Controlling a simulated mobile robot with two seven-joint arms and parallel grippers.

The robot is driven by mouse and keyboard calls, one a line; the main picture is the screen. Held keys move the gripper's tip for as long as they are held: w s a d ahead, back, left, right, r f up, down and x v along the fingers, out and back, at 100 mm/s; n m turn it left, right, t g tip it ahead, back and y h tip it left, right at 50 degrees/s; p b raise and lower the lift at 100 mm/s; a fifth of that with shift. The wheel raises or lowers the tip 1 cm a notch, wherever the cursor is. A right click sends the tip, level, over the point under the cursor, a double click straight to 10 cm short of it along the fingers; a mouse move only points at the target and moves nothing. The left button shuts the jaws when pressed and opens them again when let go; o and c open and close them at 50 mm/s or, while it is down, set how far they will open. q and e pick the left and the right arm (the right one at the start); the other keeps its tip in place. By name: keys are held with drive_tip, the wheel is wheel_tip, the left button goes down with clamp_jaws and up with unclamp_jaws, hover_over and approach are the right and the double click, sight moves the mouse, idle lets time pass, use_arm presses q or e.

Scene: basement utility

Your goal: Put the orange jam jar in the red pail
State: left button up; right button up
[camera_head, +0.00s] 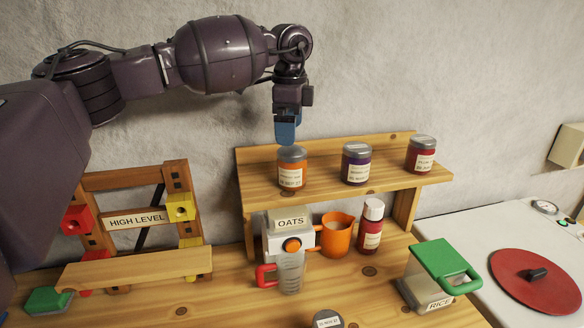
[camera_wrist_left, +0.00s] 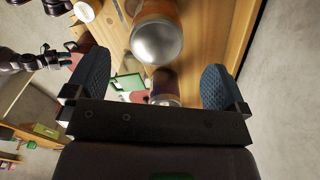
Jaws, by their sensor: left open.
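The orange jam jar (camera_head: 291,172) stands upright on the wooden wall shelf, at its left end, with a grey lid and a white label. My left gripper (camera_head: 286,132) is open, pointing down just above and behind the jar's lid. In the left wrist view the orange jar (camera_wrist_left: 158,34) shows lid-on beyond the two blue fingers of the left gripper (camera_wrist_left: 153,88), with nothing held. I cannot make out a red pail in either view. A dark purple arm of mine (camera_wrist_left: 22,60) shows small at the wrist view's left; its gripper's state is unclear.
A purple jar (camera_head: 357,165) and a red jar (camera_head: 421,156) share the shelf. Below stand an oats container (camera_head: 290,225), an orange jug (camera_head: 338,236), a red bottle (camera_head: 370,230) and a green-lidded rice box (camera_head: 440,270). A red disc with a knob (camera_head: 535,281) lies right.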

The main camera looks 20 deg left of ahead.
sight(292, 150)
use_arm(q)
drive_tip(key=f, duration=0.3)
drive_tip(key=f+p, duration=0.1)
drive_tip(key=f, duration=0.4)
drive_tip(key=shift+d+f+p, duration=0.3)
drive_tip(key=shift+s, duration=0.1)
drive_tip(key=shift+r, duration=0.1)
drive_tip(key=c, duration=1.4)
